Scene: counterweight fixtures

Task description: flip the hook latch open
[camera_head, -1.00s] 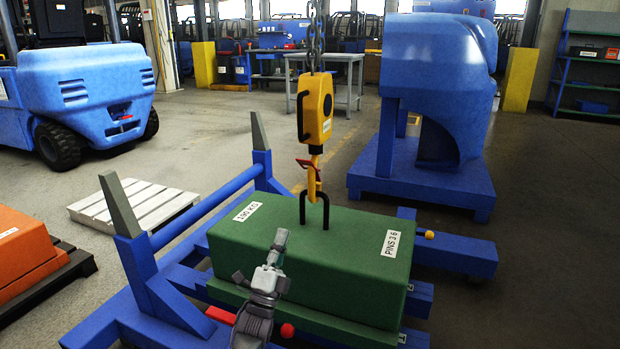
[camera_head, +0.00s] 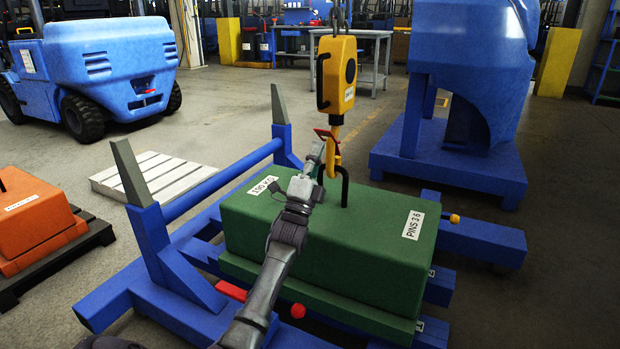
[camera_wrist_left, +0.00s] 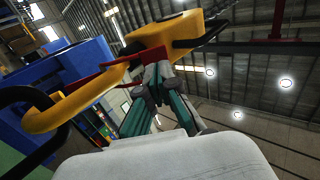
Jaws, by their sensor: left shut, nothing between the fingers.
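A yellow hook (camera_head: 334,157) hangs under a yellow hoist block (camera_head: 336,74) and meets the black handle (camera_head: 345,187) of a green weight (camera_head: 345,232). The red latch (camera_head: 324,134) is on the hook; it also shows in the left wrist view (camera_wrist_left: 104,73), lying along the yellow hook (camera_wrist_left: 62,112). My left gripper (camera_head: 317,155) is shut and empty, just left of the hook at latch height. In the left wrist view its fingertips (camera_wrist_left: 155,75) are close to the latch's end; whether they touch it I cannot tell. My right gripper is out of view.
The weight rests on a blue frame (camera_head: 163,243) with slanted grey-tipped posts. A red lever (camera_head: 231,291) and a red ball knob (camera_head: 298,311) are near my left arm. A chain (camera_head: 338,15) rises above the hoist block. A blue machine (camera_head: 440,160) stands behind right.

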